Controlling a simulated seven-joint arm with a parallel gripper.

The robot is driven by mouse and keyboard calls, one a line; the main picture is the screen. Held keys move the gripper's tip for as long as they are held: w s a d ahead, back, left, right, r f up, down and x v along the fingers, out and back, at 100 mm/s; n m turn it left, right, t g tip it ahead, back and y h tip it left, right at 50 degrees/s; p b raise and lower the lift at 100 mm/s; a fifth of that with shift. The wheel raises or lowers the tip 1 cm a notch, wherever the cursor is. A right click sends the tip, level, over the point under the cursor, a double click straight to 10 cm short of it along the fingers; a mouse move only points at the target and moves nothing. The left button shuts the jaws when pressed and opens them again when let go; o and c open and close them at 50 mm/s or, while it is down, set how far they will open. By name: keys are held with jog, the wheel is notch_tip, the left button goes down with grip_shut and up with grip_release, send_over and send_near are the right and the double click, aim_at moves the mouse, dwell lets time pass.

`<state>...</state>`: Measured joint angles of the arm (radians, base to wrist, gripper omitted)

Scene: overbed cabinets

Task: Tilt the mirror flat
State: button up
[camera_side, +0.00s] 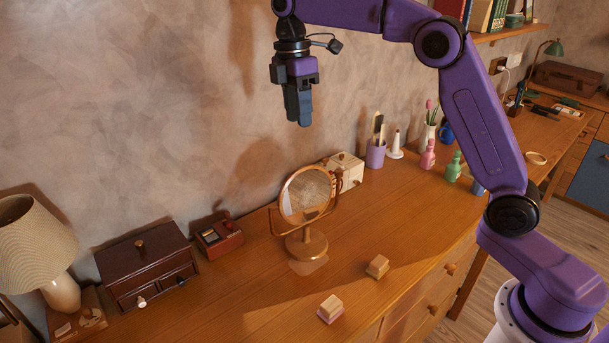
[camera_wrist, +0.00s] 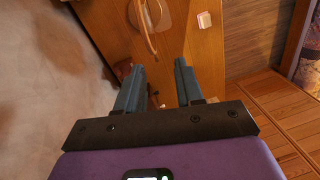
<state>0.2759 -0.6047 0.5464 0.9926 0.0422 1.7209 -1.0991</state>
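A round mirror (camera_side: 308,194) in a gold-coloured frame stands on a round-based stand on the wooden dresser top. Its glass is close to upright, leaning a little, and faces the front of the dresser. A curved yoke (camera_side: 274,221) holds it at the sides. My gripper (camera_side: 302,122) is in the air above and behind the mirror, near the wall, pointing down and well clear of it. In the wrist view my two fingers (camera_wrist: 157,82) are apart with nothing between them. The mirror's stand (camera_wrist: 151,14) shows at the top edge of that view, partly cut off.
Two small blocks (camera_side: 378,266) (camera_side: 330,309) lie on the dresser in front of the mirror. A dark jewellery box (camera_side: 146,267), a red box (camera_side: 218,238) and a lamp (camera_side: 38,240) are at left. A pale box (camera_side: 345,172), a purple cup (camera_side: 375,155) and bottles (camera_side: 428,155) stand behind, to the right.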

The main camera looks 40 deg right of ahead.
aim_at(304, 187)
jog(key=shift+n, duration=0.3)
jog(key=f, duration=0.5)
jog(key=d+f, duration=0.1)
jog(key=f, duration=0.5)
jog(key=d+f, duration=0.1)
jog(key=f, duration=0.5)
jog(key=shift+w, duration=0.25)
grip_shut()
